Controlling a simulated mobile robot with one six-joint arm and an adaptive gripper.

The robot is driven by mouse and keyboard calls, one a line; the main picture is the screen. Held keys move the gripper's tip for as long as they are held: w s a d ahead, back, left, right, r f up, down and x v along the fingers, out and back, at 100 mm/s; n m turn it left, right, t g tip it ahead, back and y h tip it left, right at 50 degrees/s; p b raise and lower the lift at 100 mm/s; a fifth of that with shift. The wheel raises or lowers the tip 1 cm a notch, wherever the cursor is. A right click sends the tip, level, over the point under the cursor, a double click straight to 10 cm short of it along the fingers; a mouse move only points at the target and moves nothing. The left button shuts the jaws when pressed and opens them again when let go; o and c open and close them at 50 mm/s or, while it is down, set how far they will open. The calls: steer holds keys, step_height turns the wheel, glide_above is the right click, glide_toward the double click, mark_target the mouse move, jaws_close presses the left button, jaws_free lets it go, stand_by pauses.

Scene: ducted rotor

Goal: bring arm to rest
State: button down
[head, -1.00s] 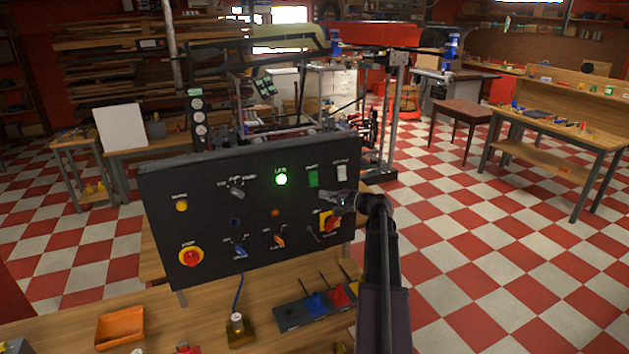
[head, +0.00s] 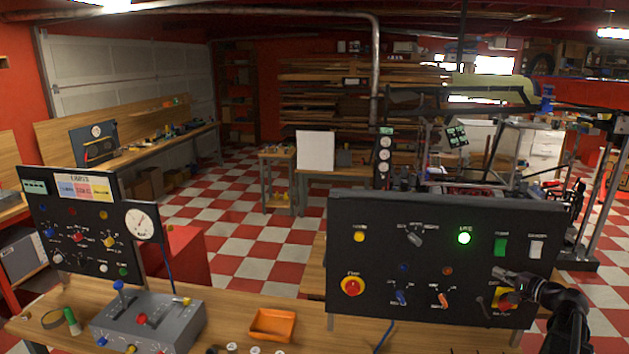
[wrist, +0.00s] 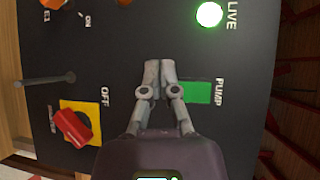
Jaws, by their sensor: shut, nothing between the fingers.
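My gripper (head: 499,275) is at the lower right of the black control panel (head: 338,261) in the head view, in front of a red rotary switch on a yellow plate (head: 507,302). In the wrist view my gripper (wrist: 160,64) is shut and empty, with its fingertips together beside the green PUMP switch (wrist: 198,92). The red rotary switch (wrist: 72,127) marked OFF is to the lower left there, apart from the fingers. I cannot tell whether the fingertips touch the panel. My arm comes in from the lower right in the head view.
The LIVE lamp (head: 464,238) glows green. A grey lever box (head: 150,322) and an orange tray (head: 272,325) are on the bench to the left. A second black panel (head: 85,235) with a gauge stands at far left. Checkered floor is open behind.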

steer(key=s+a+f+n+g+b, duration=0.1)
steer(key=a+f+n+g, duration=0.3)
steer(key=a, duration=0.8)
steer(key=a+f+n+g, duration=0.2)
steer(key=a+f+g, duration=0.3)
steer(key=a, duration=0.6)
steer(key=s+a+f+n+g+h, duration=0.3)
steer(key=s+a+f, duration=0.1)
steer(key=s+a, duration=0.3)
steer(key=s+a+f+n+g+h+b, duration=0.1)
steer(key=s+a+f+n+g+h, duration=0.1)
steer(key=s+a+f+n+h, duration=0.2)
steer(key=s+a+f, duration=0.1)
steer(key=s+a, duration=0.2)
steer(key=a, duration=0.3)
steer(key=shift+s+a+f+g, duration=0.2)
steer(key=shift+s+a+g, duration=0.1)
steer(key=shift+g, duration=0.1)
